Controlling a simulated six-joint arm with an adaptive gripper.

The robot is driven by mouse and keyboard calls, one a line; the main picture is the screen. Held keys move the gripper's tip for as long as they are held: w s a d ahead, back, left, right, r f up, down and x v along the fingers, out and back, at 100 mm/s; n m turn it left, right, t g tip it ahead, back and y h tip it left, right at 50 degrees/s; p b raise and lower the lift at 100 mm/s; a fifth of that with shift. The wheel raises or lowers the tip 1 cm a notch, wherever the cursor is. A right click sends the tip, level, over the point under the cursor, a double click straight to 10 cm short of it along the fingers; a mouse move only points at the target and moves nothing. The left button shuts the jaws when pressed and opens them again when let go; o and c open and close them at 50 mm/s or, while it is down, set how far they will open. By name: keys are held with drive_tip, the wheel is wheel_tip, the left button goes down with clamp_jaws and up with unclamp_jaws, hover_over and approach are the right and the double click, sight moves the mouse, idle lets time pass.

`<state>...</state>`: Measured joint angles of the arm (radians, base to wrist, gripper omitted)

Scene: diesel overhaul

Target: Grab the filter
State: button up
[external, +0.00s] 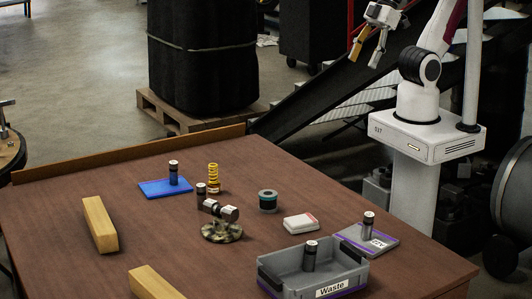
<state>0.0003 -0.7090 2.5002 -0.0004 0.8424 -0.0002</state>
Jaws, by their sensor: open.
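No part is plainly labelled as the filter, and I cannot tell which one it is. A short dark cylinder with a teal band (268,201) stands mid-table. My gripper (364,56) is open and empty, high above the floor beyond the table's far right edge, well away from all these parts.
The grey Waste bin (330,288) is at the front right, with the grey pad (386,243) behind it. A white-and-red box (301,222), a metal part on a round base (222,232) and two wooden blocks (100,224) (153,283) also lie on the brown table (60,255).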

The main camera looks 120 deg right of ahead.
drive_tip(key=w+f+t, duration=0.1)
drive_tip(key=w+f, duration=0.2)
drive_tip(key=w, duration=0.5)
drive_tip(key=w+f+t, duration=0.1)
drive_tip(key=w+f, duration=0.1)
drive_tip(key=w, duration=0.5)
drive_tip(key=t, duration=0.4)
hover_over(273, 191)
drive_tip(key=s, duration=0.2)
wheel_tip(273, 191, down, 19)
drive_tip(key=s+f, duration=0.1)
drive_tip(key=f, duration=0.2)
drive_tip(key=s+f+t, duration=0.1)
drive_tip(key=f, duration=0.2)
drive_tip(key=s+f+t, duration=0.1)
drive_tip(key=f, duration=0.1)
drive_tip(key=shift+s+f, duration=0.35)
drive_tip(key=shift+f, duration=0.05)
drive_tip(key=shift+s+f+t, duration=0.4)
drive_tip(key=shift+s+f, duration=0.1)
drive_tip(key=shift+s, duration=0.2)
drive_tip(key=shift+x, duration=1.3)
drive_tip(key=shift+w, duration=0.1)
